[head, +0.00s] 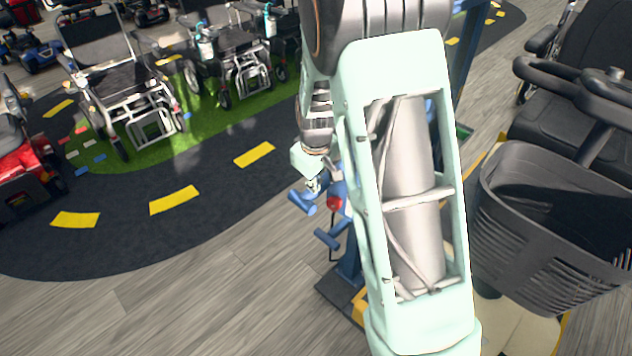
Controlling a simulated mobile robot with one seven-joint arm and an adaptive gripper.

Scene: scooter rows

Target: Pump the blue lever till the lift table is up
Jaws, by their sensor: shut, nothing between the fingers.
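My arm fills the middle of the head view and hides much of what stands behind it. My gripper (314,186) shows small beyond the arm and is shut with nothing in it. It is just above a blue handle end (302,202); I cannot tell whether they touch. A second blue bar end (333,236) sticks out lower down, and a red part (334,202) is between them. I cannot tell which blue bar is the pump lever. A blue upright (349,265) stands on a dark base plate (336,291). The lift table's top is hidden, so its height cannot be told.
A scooter with a black basket (545,215) stands close on the right. Wheelchairs (120,85) and a red scooter (22,160) are at the left. The grey wood floor (190,290) at the lower left is clear.

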